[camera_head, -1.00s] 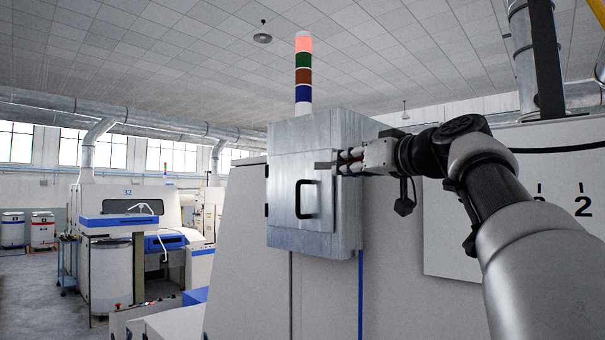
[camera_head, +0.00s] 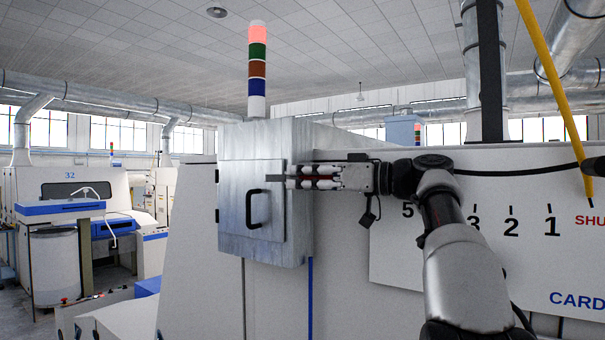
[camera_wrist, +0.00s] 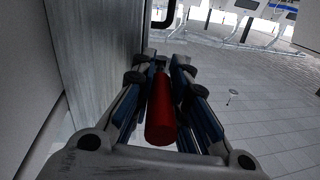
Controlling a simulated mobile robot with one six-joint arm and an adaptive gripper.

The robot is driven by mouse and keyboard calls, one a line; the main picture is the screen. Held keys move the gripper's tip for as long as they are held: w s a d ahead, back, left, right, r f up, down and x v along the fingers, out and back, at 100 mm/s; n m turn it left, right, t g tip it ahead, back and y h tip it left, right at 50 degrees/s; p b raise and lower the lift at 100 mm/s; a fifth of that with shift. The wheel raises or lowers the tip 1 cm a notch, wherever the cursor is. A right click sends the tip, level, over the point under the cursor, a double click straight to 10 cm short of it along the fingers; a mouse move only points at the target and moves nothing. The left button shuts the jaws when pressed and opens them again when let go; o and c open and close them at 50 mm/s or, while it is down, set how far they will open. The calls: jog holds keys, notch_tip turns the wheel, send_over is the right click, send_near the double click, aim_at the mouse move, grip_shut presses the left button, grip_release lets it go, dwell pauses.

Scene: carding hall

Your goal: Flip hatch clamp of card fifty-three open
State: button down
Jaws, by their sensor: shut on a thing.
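The grey metal hatch box (camera_head: 297,230) is on the side of a pale machine in the head view. Its door (camera_head: 235,195) carries a black pull handle (camera_head: 251,222) and looks shut. My gripper (camera_head: 300,178) reaches in from the right at the door's right edge. In the wrist view my gripper (camera_wrist: 163,68) is shut on a red cylindrical grip (camera_wrist: 160,115), which lies lengthwise between the fingers. This looks like the hatch clamp's handle. The clamp's base is mostly hidden by the fingers, so I cannot tell its exact position.
A signal tower (camera_head: 257,70) stands above the box. A white panel (camera_head: 480,250) with numerals and a cut-off "CARD" is behind my arm. A yellow pole (camera_head: 550,85) slants at upper right. Machine 32 (camera_head: 70,215) stands at left. The card's own number does not show.

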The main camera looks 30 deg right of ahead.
jog(key=shift+r, duration=0.2)
jog(key=c, duration=1.5)
grip_release()
jog(key=shift+f, duration=0.15)
jog(key=shift+f+b, duration=0.1)
jog(key=shift+b, duration=0.2)
